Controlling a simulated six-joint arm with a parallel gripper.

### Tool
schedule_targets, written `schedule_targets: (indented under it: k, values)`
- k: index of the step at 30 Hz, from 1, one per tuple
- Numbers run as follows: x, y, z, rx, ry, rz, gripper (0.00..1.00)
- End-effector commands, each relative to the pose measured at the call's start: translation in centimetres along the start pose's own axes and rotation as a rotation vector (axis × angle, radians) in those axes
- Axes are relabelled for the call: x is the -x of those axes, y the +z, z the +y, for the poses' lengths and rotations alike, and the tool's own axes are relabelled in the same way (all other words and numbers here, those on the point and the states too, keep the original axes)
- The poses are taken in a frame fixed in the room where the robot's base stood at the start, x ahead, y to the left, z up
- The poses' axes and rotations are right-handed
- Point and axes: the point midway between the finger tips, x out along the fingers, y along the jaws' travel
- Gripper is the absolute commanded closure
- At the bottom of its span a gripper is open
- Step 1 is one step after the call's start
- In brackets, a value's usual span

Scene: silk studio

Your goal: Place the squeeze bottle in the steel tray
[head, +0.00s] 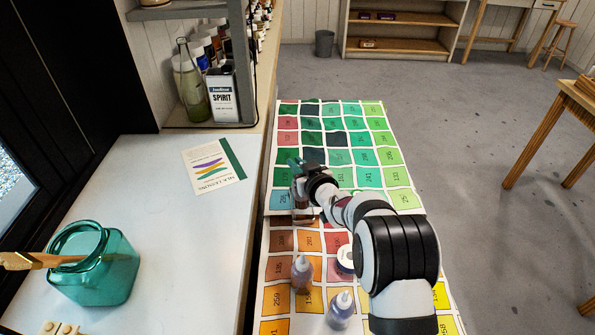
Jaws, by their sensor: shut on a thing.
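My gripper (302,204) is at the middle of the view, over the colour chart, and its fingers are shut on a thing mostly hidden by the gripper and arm. It seems to be a squeeze bottle, but its shape and colour cannot be made out. Two other small squeeze bottles with pale nozzles and purplish contents stand upright on the chart nearer me: one on the left (302,272) and one on the right (340,310). I cannot make out a steel tray in this view.
A white-lidded jar (345,258) stands close to my arm. The numbered colour chart (381,137) is clear at its far end. On the left, a white worktop (190,235) holds a teal glass jar (108,268) and a leaflet (213,165). A shelf of bottles (192,90) stands behind.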

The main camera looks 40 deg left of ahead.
Motion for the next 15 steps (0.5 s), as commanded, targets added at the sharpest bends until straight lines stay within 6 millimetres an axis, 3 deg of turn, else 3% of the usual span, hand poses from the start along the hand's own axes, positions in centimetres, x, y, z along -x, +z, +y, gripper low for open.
schedule_targets:
  k: [3,15]
  values:
    - [-0.6,2.2,0.1,-0.002,0.001,-0.002,1.0]
    - [-0.8,2.8,0.1,0.0,0.001,-0.001,1.0]
